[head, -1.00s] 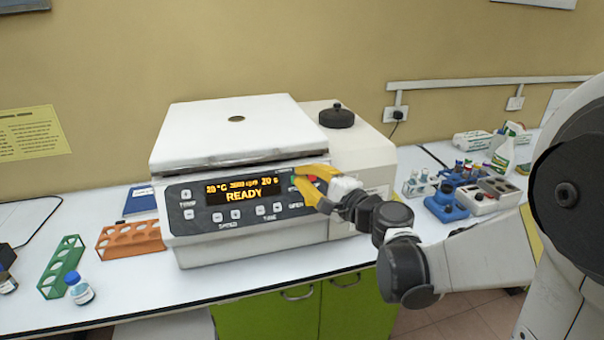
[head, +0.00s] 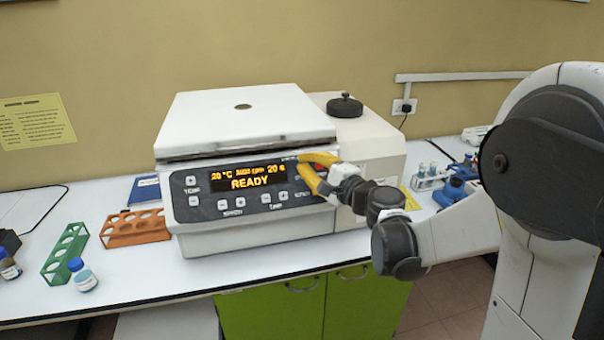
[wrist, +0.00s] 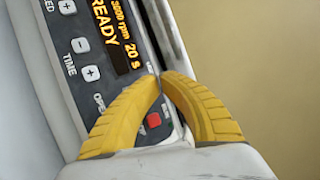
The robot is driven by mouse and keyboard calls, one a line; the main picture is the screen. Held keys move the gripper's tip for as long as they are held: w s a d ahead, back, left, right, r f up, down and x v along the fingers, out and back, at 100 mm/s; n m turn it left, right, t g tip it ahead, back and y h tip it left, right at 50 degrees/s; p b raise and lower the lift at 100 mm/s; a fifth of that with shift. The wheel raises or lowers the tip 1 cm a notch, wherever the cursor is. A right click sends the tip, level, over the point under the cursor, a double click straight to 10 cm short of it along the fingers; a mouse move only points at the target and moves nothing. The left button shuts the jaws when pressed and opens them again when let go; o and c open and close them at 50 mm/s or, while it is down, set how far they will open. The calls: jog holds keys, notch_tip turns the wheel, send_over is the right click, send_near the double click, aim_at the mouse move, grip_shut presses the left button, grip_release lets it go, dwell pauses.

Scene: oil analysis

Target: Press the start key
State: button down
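The centrifuge (head: 245,122) is white with a dark front panel; its lid is down. Its orange display (head: 248,178) reads READY, 20 °C and 20 s. My gripper (head: 301,160) has yellow fingers, tips together and empty, at the upper right of the panel beside the display. The fingertips also show in the wrist view (wrist: 160,80), at the panel's key area. A red key (wrist: 153,120) shows between the fingers. I cannot tell if the tips touch a key.
An orange rack (head: 135,228), a green rack (head: 64,253) and a blue-capped bottle (head: 83,275) stand on the bench at left. A blue book (head: 145,189) lies behind the orange rack. A vial rack (head: 429,177) stands at right.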

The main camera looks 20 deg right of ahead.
aim_at(294, 159)
jog(key=shift+w+f+b, duration=0.25)
jog(key=shift+w+f, duration=0.1)
jog(key=shift+w, duration=0.2)
jog(key=shift+w+f+b, duration=0.25)
jog(key=shift+w+f, duration=0.05)
jog(key=shift+w, duration=0.25)
jog(key=shift+f, duration=0.1)
dwell(0.6)
jog(key=shift+w+f, duration=0.15)
jog(key=shift+w, duration=0.15)
jog(key=shift+w+f+b, duration=0.2)
jog(key=shift+w+b, duration=0.15)
jog(key=shift+b, duration=0.15)
dwell(0.5)
jog(key=shift+r, duration=0.1)
jog(key=shift+s+r+p, duration=0.3)
jog(key=shift+s+r, duration=0.05)
jog(key=shift+s, duration=0.3)
jog(key=s+r, duration=0.1)
jog(key=s+p, duration=0.1)
jog(key=s, duration=0.1)
jog(key=s+r+p, duration=0.1)
jog(key=shift+s+r, duration=0.15)
jog(key=shift+r, duration=0.2)
